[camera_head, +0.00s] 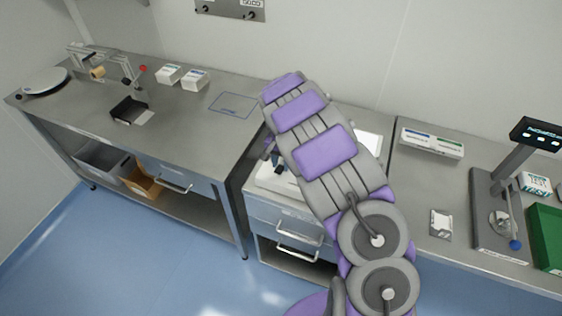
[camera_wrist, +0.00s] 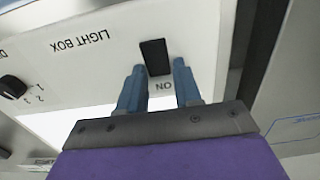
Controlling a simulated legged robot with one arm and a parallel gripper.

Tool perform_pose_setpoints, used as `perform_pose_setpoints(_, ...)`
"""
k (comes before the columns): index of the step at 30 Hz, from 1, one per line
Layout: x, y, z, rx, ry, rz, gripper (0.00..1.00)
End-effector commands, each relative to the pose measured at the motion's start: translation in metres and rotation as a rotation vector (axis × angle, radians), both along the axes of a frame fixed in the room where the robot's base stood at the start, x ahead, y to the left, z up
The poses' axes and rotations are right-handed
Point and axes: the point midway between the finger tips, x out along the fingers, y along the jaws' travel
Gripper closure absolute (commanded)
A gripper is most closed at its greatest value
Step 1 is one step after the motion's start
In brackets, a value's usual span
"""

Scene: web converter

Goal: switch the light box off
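The light box (camera_wrist: 105,50) fills much of the wrist view, its lettering upside down. Its black rocker switch (camera_wrist: 155,57) has an "ON" label just below it in the picture. A bright white panel (camera_wrist: 55,127) shows behind my gripper. My gripper (camera_wrist: 158,66) is open, with its two blue fingers apart and the tips on either side of the switch's lower part. I cannot tell whether they touch the box. In the head view my arm hides most of the light box (camera_head: 369,141); parts of its white body show on both sides.
A black knob (camera_wrist: 12,87) marked with numbers sits left of the switch. In the head view, small boxes (camera_head: 195,79) and a black holder (camera_head: 130,110) stand on the left counter. A stand with a display (camera_head: 497,210) and a green tray (camera_head: 547,237) are at right.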

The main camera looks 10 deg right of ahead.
Motion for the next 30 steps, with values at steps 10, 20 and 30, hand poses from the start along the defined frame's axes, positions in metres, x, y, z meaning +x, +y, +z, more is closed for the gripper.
perform_pose_setpoints(10,0.0004,0.0002,0.0001,0.001,-0.001,0.000,1.00)
perform_pose_setpoints(20,-0.0021,0.0027,0.0008,-0.045,-0.057,0.001,1.00)
perform_pose_setpoints(30,-0.0066,0.0065,0.0019,-0.165,-0.223,0.002,1.00)
